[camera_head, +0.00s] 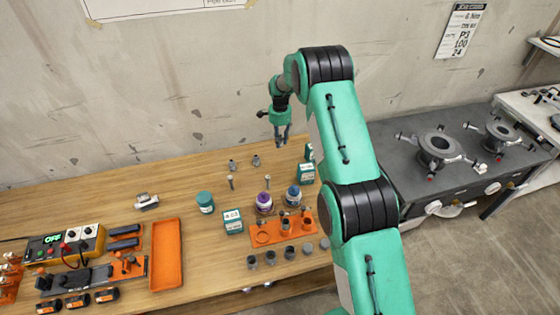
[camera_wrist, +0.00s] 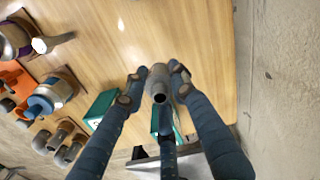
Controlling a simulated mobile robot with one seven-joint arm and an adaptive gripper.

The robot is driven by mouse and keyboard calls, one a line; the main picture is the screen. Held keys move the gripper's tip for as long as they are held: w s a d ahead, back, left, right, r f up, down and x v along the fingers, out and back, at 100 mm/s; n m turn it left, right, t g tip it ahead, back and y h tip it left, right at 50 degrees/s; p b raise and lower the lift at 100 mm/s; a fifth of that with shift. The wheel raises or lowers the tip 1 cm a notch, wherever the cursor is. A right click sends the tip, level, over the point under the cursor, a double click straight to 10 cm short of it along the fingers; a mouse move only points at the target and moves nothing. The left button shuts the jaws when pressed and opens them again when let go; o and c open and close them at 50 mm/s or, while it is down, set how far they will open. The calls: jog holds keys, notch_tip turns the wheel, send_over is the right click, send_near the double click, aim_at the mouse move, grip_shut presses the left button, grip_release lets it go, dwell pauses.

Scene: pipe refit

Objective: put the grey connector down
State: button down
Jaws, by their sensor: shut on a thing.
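My gripper (camera_head: 282,138) hangs above the back of the wooden table, near the wall. In the wrist view my gripper (camera_wrist: 158,78) is shut on the grey connector (camera_wrist: 159,90), a short tube with a dark open end facing the camera. In the head view the connector is too small to tell apart from the fingers. The bare wooden table top (camera_head: 100,205) lies below, and I cannot tell the exact height between the connector and the wood.
A teal box (camera_head: 305,173), jars with purple (camera_head: 264,202) and blue lids, and an orange holder (camera_head: 270,232) stand in front. An empty orange tray (camera_head: 166,255) lies left. The table's back left is clear.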

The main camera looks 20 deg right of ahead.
send_over(280, 160)
jog(key=shift+w+f, duration=0.1)
jog(key=shift+f, duration=3)
jog(key=shift+f+b, duration=0.3)
jog(key=shift+f, duration=1.6)
jog(key=shift+f, duration=0.15)
jog(key=c, duration=1.4)
grip_release()
notch_tip(280, 160, up, 12)
jog(key=shift+r+p, duration=0.15)
jog(key=shift+p, duration=0.2)
